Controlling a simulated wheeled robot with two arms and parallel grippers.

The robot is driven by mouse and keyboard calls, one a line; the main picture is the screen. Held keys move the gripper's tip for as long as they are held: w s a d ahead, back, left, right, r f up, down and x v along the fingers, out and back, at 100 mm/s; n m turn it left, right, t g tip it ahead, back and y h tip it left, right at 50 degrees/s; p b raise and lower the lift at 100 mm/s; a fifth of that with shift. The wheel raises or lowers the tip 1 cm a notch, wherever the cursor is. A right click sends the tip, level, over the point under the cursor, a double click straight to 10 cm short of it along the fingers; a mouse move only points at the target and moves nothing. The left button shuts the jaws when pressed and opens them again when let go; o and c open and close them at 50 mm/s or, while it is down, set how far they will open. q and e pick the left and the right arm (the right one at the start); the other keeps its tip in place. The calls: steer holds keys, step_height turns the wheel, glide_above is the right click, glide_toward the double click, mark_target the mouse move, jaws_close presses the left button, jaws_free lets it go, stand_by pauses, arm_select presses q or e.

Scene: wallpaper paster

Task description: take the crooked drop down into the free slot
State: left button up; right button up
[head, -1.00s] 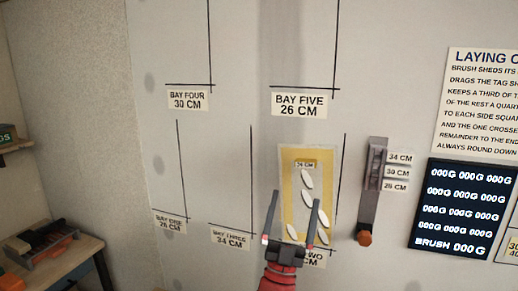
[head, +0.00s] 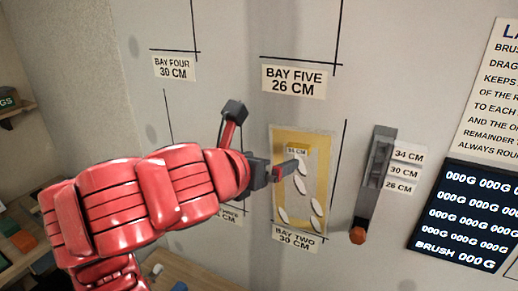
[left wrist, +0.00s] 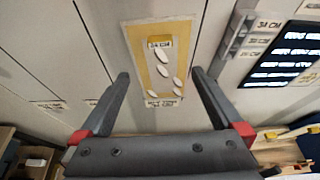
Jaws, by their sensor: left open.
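A yellow-bordered panel (head: 277,190) with a pale middle and several white leaf shapes hangs on the wall above the BAY TWO 30 CM label (head: 297,238). I take it for the drop; it leans slightly. Its small top tag (head: 297,151) seems to read 34 CM. The panel also shows ahead in the left wrist view (left wrist: 137,45). My left gripper (head: 266,135) is open and empty, in front of the panel's left side. In the left wrist view its fingers (left wrist: 160,73) frame the panel's lower part. I cannot tell if they touch it. My right gripper is out of view.
A grey upright holder (head: 378,170) with an orange knob (head: 357,236) stands right of the panel, beside labels for 34, 30 and 26 CM. A dark readout board (head: 465,215) is further right. BAY FIVE's label (head: 294,80) is above. My arm hides wall at left.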

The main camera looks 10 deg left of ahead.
arm_select(q)
steer(key=w, duration=0.1)
steer(key=p, duration=0.4)
glide_toward(296, 152)
steer(key=p+x, duration=0.6)
steer(key=x, duration=0.3)
steer(key=shift+d+f+p, duration=0.1)
steer(key=shift+p, duration=0.2)
steer(key=shift+w, duration=0.1)
steer(key=c, duration=1.4)
